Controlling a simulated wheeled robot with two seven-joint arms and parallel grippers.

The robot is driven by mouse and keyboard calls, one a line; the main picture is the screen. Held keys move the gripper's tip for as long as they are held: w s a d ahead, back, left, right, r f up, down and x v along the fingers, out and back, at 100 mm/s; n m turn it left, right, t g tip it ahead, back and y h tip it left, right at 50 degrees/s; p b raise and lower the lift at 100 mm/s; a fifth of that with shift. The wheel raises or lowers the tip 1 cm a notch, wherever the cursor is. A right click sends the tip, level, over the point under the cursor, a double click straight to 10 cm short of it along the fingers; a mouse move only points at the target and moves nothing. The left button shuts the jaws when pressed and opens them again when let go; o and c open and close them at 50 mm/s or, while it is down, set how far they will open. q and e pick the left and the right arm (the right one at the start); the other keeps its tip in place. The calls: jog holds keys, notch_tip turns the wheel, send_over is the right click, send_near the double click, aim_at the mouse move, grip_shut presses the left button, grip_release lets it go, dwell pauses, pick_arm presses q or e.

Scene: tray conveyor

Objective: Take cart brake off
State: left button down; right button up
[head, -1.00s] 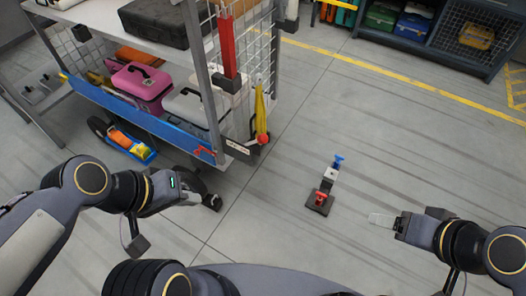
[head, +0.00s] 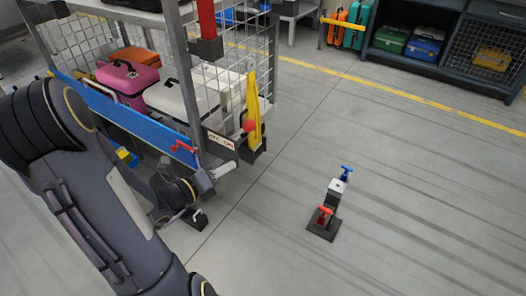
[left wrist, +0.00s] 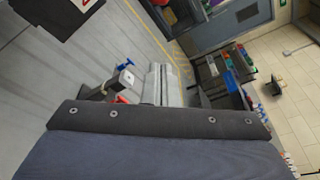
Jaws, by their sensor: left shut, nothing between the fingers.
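The cart (head: 160,125) stands at the left of the head view, with a blue rail along its lower shelf. At its near right corner is a small white plate with red lettering (head: 222,143). A lever with a red ball knob (head: 249,126) sits just right of the plate. My left gripper (head: 224,170) is shut and empty, just below the plate and lower left of the knob, apparently apart from it. Its pale fingers (left wrist: 158,85) also show in the left wrist view. My right gripper is out of view.
A small stand with a blue tee handle and a red handle (head: 328,205) is on the floor to the right; it also shows in the left wrist view (left wrist: 124,80). A yellow hanging piece (head: 254,100) is beside the knob. Open floor lies right of the cart.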

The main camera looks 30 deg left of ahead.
pick_arm(q)
jog(key=shift+a+f, duration=0.2)
jog(key=shift+w, duration=0.15)
jog(key=w+b, duration=0.3)
jog(key=w, duration=0.8)
jog(key=shift+w+r, duration=0.2)
jog(key=shift+r, duration=0.25)
